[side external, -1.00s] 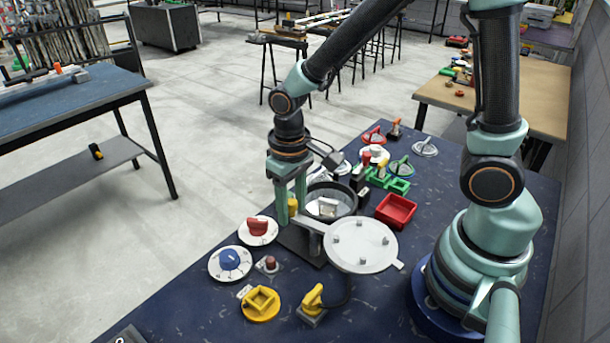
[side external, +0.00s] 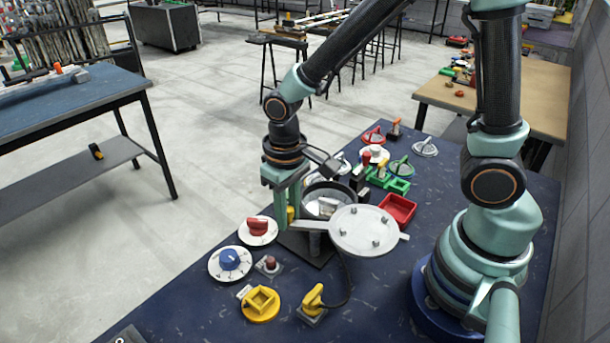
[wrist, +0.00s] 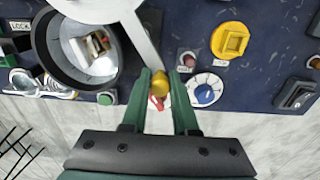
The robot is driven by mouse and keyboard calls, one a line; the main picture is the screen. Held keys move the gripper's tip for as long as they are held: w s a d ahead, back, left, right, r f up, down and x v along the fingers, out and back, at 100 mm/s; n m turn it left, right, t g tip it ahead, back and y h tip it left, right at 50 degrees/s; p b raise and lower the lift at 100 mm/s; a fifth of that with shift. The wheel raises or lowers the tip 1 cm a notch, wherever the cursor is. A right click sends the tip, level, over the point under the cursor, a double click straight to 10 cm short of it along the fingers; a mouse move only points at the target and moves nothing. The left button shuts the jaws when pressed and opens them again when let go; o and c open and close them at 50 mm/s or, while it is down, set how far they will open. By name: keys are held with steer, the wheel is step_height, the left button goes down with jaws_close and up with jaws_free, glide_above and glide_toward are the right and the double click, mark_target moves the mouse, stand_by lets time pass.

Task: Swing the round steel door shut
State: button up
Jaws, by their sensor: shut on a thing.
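The round steel door (side external: 365,232) is a pale disc with several studs, standing open to the right of its dark round housing (side external: 328,190). A flat metal arm (side external: 308,226) runs from the disc to a yellow knob (wrist: 160,82) by my gripper. My gripper (side external: 286,205) is shut on this yellow knob, at the housing's left side. In the wrist view, my gripper (wrist: 161,88) has the knob between its green fingers. The housing's mouth (wrist: 62,75) is uncovered there, with a light block inside. Part of the door's edge shows at the top.
A red knob on a white dial (side external: 258,229), a blue dial (side external: 230,262), a yellow square-socket disc (side external: 261,304) and a yellow lever (side external: 313,300) sit in front and left. A red tray (side external: 396,209) and green blocks (side external: 390,181) sit at right and behind.

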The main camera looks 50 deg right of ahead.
steer(key=shift+s+a, duration=0.85)
steer(key=shift+s, duration=0.15)
steer(key=shift+s+a+f, duration=0.1)
steer(key=shift+s+a, duration=0.1)
steer(key=shift+s, duration=0.25)
steer(key=shift+s+a, duration=0.1)
steer(key=shift+s, duration=0.2)
jaws_close()
steer(key=shift+s, duration=0.15)
steer(key=shift+s+a, duration=0.1)
steer(key=shift+s, duration=0.4)
steer(key=o, duration=0.7)
jaws_free()
steer(key=shift+w+r, duration=0.2)
steer(key=shift+r, duration=3.9)
